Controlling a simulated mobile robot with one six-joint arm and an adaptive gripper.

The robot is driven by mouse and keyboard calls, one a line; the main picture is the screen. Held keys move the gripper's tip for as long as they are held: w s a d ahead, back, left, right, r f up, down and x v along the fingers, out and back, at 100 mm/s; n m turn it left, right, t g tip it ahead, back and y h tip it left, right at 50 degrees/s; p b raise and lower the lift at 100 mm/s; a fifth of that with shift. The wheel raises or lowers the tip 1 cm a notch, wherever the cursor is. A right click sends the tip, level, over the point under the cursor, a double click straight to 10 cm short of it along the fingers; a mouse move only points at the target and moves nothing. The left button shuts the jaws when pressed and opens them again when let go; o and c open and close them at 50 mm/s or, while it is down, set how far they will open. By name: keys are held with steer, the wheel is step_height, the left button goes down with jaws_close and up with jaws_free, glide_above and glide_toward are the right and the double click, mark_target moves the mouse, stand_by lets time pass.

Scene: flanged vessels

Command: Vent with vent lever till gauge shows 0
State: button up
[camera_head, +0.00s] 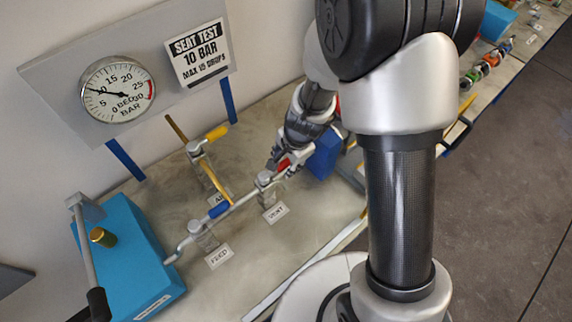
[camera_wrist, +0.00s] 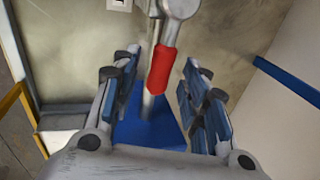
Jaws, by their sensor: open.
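The vent lever has a red sleeve (camera_head: 284,164) and sits on the valve by the VENT label (camera_head: 276,212). In the wrist view its red sleeve (camera_wrist: 161,70) lies between the fingers, with visible space on both sides. My gripper (camera_head: 278,162) is open around the lever and holds nothing; its fingers also show in the wrist view (camera_wrist: 161,58). The round gauge (camera_head: 118,88) hangs on the grey panel at upper left. Its needle points left, near the 10 mark, well away from 0. The gripper partly hides the lever in the head view.
The FEED valve's blue lever (camera_head: 219,210) is left of the vent valve. A yellow-handled lever (camera_head: 217,132) stands behind. A blue pump box (camera_head: 135,255) with a long handle is at lower left. A blue block (camera_head: 324,155) is close beside my gripper.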

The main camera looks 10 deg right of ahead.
steer(key=shift+w+f, duration=0.1)
steer(key=shift+f, duration=0.3)
jaws_close()
stand_by(0.4)
